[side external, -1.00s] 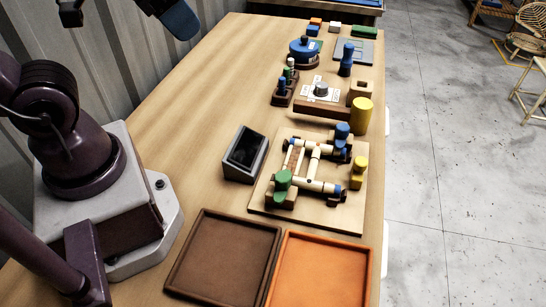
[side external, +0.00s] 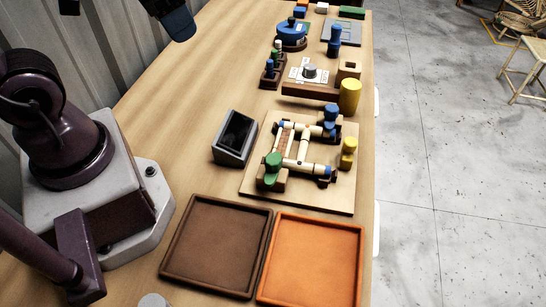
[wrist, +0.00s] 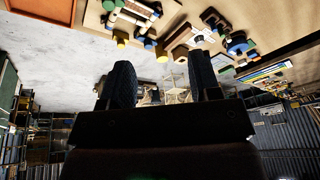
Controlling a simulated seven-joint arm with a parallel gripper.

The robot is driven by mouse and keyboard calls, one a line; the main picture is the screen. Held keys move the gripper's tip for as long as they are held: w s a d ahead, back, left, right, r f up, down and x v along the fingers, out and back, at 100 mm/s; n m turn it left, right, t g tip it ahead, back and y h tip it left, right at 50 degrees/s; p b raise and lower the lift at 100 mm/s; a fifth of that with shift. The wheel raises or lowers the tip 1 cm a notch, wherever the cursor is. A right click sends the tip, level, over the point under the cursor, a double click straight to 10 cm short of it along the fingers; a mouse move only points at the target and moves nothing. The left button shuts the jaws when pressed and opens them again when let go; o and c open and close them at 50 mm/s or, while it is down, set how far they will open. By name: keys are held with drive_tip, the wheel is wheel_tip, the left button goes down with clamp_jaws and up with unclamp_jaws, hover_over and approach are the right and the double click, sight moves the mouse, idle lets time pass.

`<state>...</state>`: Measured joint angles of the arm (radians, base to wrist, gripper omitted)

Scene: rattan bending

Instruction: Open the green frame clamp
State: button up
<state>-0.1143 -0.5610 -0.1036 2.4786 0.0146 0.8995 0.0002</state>
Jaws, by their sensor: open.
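The green clamp (side external: 273,168) stands upright at the near left corner of a cream rattan frame (side external: 304,150), which lies on a square wooden board (side external: 315,200). A blue clamp (side external: 330,115) is at the frame's far right corner, and a yellow one (side external: 348,152) stands at the right side. My gripper (wrist: 160,65) is open and empty in the wrist view, its two dark ribbed fingers well apart. In the side view only a dark blue end part shows at the top left, high and far from the green clamp. Whether the clamp's jaw is shut cannot be told.
A brown tray (side external: 168,235) and an orange tray (side external: 352,250) lie in front of the board. A black-screened box (side external: 222,150) stands left of it. A yellow cylinder (side external: 349,96) and other fixtures stand behind. Bare tabletop (side external: 180,120) lies at the left.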

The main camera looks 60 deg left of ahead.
drive_tip(key=w+d+f+m+g+y, duration=0.1)
drive_tip(key=w+f+m+g, duration=0.3)
drive_tip(key=f+m, duration=0.3)
drive_tip(key=m+h, duration=0.2)
drive_tip(key=m, duration=2.3)
approach(273, 159)
wheel_tip(273, 159, down, 10)
drive_tip(key=shift+d+r, duration=0.1)
drive_tip(key=shift+r, duration=0.05)
drive_tip(key=c, duration=0.9)
